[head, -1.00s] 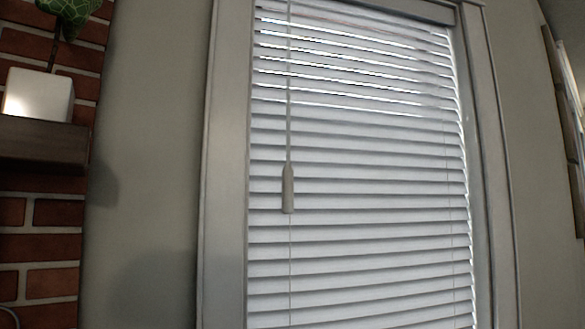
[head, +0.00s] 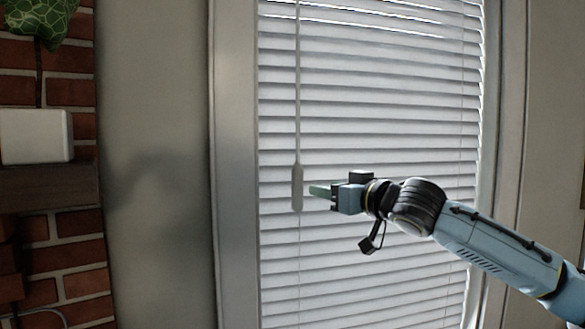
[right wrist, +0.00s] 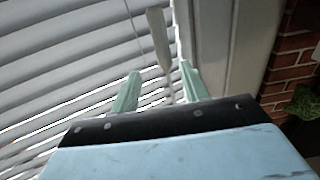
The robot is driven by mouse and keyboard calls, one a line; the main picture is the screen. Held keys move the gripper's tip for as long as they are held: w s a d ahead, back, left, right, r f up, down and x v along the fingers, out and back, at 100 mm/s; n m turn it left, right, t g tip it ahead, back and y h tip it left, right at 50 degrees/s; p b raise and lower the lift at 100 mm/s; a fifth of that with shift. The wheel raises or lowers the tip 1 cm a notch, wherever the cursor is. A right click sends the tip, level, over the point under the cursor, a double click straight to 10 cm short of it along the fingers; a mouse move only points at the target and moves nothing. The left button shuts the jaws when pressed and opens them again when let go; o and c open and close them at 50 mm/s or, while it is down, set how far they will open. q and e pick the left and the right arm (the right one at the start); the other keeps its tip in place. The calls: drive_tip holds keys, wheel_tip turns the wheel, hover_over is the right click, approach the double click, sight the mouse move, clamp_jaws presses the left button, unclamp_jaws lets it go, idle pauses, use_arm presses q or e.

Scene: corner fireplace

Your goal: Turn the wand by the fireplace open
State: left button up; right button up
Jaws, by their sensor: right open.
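The wand (head: 297,187) hangs in front of the white blinds (head: 375,130), near their left side, with a thicker grip at its lower end. My right gripper (head: 318,190) is just to the right of that grip in the head view. In the right wrist view the two green fingers of my right gripper (right wrist: 160,82) stand apart with a gap between them. The wand (right wrist: 158,38) shows there beyond the fingertips, in line with the gap. I cannot tell if a finger touches it. My left gripper is not in view.
The window frame (head: 234,180) stands left of the blinds. Farther left are a brick wall (head: 75,255), a dark wooden mantel (head: 50,187), and a white pot (head: 35,136) with a green plant (head: 40,18).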

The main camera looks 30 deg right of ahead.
sight(301, 178)
drive_tip(key=w+p, duration=0.1)
drive_tip(key=w, duration=0.3)
drive_tip(key=w+a+r+p, duration=0.1)
drive_tip(key=w+p, duration=0.1)
drive_tip(key=w, duration=0.1)
drive_tip(key=w+p, duration=0.2)
drive_tip(key=w, duration=0.2)
drive_tip(key=shift+w+a+r, duration=0.15)
drive_tip(key=shift+w, duration=0.2)
drive_tip(key=shift+w+p, duration=0.35)
drive_tip(key=shift+w, duration=0.2)
drive_tip(key=shift+c, duration=0.2)
drive_tip(key=c, duration=0.9)
drive_tip(key=shift+c, duration=0.2)
